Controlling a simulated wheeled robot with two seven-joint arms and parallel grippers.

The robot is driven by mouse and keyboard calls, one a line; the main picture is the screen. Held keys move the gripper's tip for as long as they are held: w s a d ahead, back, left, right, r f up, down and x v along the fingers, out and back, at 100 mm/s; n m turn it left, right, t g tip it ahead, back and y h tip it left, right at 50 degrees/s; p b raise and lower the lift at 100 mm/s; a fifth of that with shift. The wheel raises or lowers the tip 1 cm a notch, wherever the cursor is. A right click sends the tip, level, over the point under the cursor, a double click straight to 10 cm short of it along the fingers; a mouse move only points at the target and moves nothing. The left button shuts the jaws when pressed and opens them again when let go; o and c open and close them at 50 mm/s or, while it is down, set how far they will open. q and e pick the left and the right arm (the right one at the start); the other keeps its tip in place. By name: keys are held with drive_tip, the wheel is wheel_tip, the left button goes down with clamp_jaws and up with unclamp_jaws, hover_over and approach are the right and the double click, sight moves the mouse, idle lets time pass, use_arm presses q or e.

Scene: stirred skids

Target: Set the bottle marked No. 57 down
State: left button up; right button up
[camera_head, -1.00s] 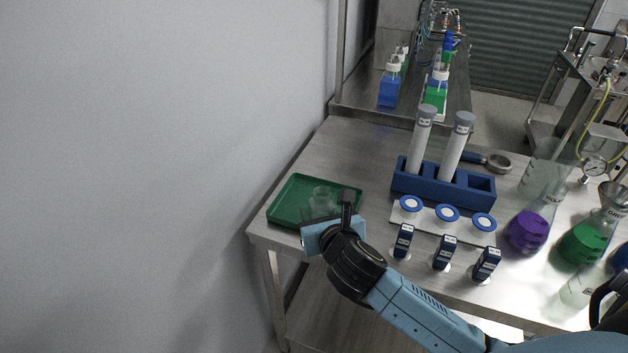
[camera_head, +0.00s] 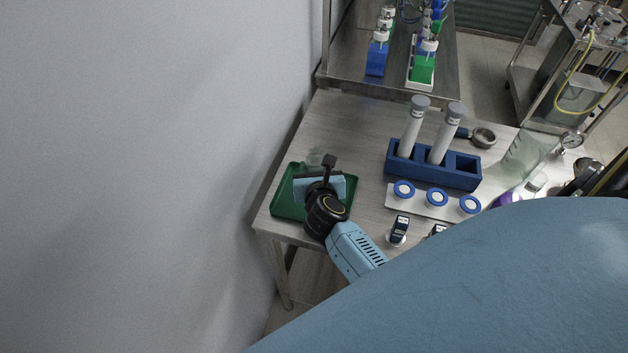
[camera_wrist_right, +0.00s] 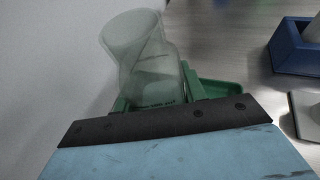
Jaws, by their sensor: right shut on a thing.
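My right gripper (camera_head: 322,168) is shut on a clear glass vessel (camera_head: 314,157) at the left side of the table, by the green tray (camera_head: 287,208). The right wrist view shows the vessel (camera_wrist_right: 150,62) with a wide mouth and small printed marks too faint to read. It looks tilted there, with part of the green tray (camera_wrist_right: 215,88) behind it. Whether the vessel touches the tray or table is unclear. I can read no No. 57 on any vessel. My left gripper is out of view.
A blue rack (camera_head: 432,168) with two capped tubes stands right of the tray. A white holder (camera_head: 420,201) with blue-ringed caps lies in front of it. A small dark-labelled bottle (camera_head: 399,228) stands nearer. My arm hides the table's front right. A wall is at left.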

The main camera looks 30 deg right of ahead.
drive_tip(key=shift+f, duration=0.95)
wheel_tip(320, 180, down, 3)
drive_tip(key=shift+f+b, duration=0.15)
drive_tip(key=shift+b, duration=0.9)
drive_tip(key=shift+w, duration=0.1)
drive_tip(key=shift+f, duration=0.1)
drive_tip(key=shift+f, duration=0.15)
drive_tip(key=o, duration=1.1)
